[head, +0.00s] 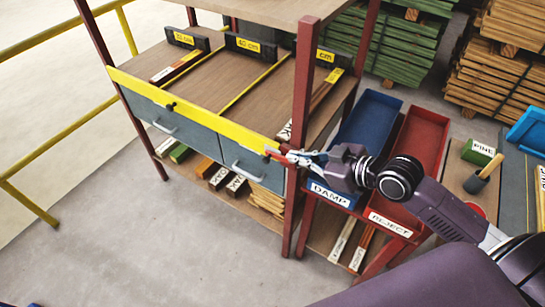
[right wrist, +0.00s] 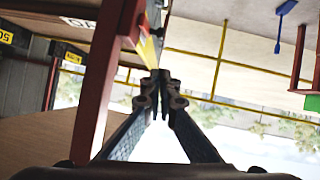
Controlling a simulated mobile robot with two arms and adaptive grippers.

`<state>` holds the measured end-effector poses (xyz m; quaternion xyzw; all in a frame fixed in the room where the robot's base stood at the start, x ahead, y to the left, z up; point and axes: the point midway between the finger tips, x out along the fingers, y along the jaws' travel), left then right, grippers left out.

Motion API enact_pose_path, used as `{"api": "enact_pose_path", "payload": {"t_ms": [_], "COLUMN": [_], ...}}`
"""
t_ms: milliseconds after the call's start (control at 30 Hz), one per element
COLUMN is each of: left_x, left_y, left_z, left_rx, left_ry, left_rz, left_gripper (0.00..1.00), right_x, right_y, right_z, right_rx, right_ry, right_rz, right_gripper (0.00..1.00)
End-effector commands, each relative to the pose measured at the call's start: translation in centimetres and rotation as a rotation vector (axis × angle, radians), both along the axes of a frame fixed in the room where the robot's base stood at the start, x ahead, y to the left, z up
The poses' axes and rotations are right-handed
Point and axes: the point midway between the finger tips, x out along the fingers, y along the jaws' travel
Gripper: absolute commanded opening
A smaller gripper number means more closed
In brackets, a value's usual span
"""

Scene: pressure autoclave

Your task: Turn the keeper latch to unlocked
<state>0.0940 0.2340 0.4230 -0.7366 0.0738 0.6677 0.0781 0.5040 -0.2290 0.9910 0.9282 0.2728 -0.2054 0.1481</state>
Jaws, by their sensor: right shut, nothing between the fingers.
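A small red lever (head: 274,153), which looks like the keeper latch, sits at the right end of the yellow rail (head: 190,110) on the shelf front, above the right grey drawer (head: 245,166). Its locked or unlocked position cannot be read. My right gripper (head: 288,155) comes in from the right, in front of the red post, with its tips at the lever. I cannot tell whether they touch it. In the right wrist view the gripper (right wrist: 164,76) is shut and empty, its tips close to the yellow rail (right wrist: 149,50). My left gripper is out of view.
The red corner post (head: 304,110) stands beside my right gripper, and also shows in the right wrist view (right wrist: 105,80). A blue DAMP tray (head: 362,118) and a red REJECT tray (head: 424,135) stand to the right. The floor before the drawers is clear.

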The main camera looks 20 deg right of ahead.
Motion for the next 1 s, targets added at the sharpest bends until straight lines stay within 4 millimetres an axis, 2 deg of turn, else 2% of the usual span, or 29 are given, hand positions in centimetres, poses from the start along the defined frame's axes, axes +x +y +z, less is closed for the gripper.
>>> {"api": "enact_pose_path", "payload": {"t_ms": [33, 133, 433, 533, 700, 1000], "left_x": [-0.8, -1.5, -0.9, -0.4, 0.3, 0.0], "left_y": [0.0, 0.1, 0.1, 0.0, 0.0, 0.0], "left_z": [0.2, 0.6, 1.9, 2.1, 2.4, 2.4], "left_rx": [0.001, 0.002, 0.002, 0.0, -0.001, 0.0], "left_ry": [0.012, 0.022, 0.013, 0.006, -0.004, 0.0], "left_rz": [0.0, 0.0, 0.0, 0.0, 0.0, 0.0], "left_gripper": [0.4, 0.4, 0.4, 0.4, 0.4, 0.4], "right_x": [0.7, 2.0, 6.5, 6.8, 7.4, 7.6], "right_y": [0.4, 1.1, 3.8, 3.8, 3.8, 3.8], "right_z": [0.0, -0.8, -3.5, -5.2, -6.8, -7.6], "right_rx": [0.003, 0.005, 0.004, 0.001, 0.002, -0.001], "right_ry": [-0.003, -0.003, -0.001, 0.004, 0.001, -0.001], "right_rz": [0.0, -0.003, -0.002, -0.001, -0.001, 0.0], "right_gripper": [0.0, 0.0, 0.0, 0.0, 0.0, 0.0]}}
